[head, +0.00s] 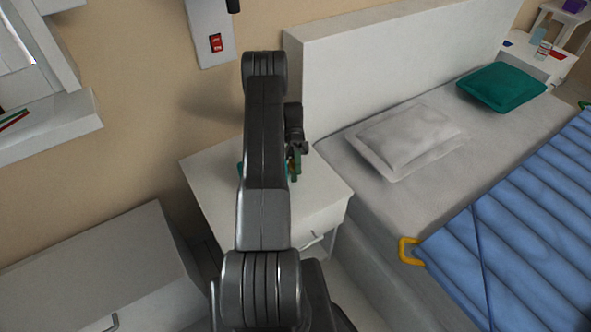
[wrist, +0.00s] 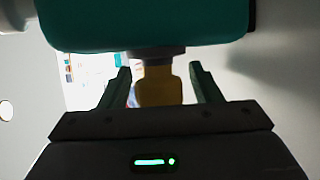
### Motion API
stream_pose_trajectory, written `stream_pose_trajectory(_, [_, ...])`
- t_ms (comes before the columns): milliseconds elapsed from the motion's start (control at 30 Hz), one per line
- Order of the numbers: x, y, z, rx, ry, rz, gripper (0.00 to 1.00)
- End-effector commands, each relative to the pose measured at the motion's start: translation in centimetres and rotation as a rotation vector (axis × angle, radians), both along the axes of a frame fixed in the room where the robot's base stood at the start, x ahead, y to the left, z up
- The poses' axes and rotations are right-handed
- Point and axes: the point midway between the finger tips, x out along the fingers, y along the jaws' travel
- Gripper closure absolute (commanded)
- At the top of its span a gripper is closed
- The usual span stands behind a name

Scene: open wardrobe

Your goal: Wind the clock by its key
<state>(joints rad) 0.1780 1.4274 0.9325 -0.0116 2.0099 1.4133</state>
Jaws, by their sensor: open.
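The teal clock (wrist: 145,25) fills the top of the wrist view. Its brass-coloured key (wrist: 158,87) sticks out on a dark stub below the body. My gripper (wrist: 160,70) is open, with one finger on each side of the key and a visible gap to both. In the head view my arm hides most of the clock; a sliver of teal (head: 240,170) shows at the arm's left edge. My gripper (head: 296,165) is over the white nightstand (head: 215,185), partly hidden behind the arm.
The bed (head: 365,195) with a light pillow (head: 405,137), a green pillow (head: 502,87) and a blue cover (head: 520,220) lies right of the nightstand. A white cabinet (head: 100,265) stands at the lower left. A red wall switch (head: 215,43) is above.

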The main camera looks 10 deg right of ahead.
Motion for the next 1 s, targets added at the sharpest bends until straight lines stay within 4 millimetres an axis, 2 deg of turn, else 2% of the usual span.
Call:
stream_pose_trajectory(267, [0.0,0.0,1.7,0.0,0.0,0.0,0.43])
stream_pose_trajectory(800, [0.0,0.0,8.1,0.0,0.0,0.001,0.43])
stream_pose_trajectory(1000, [0.0,0.0,9.8,0.0,0.001,0.001,0.43])
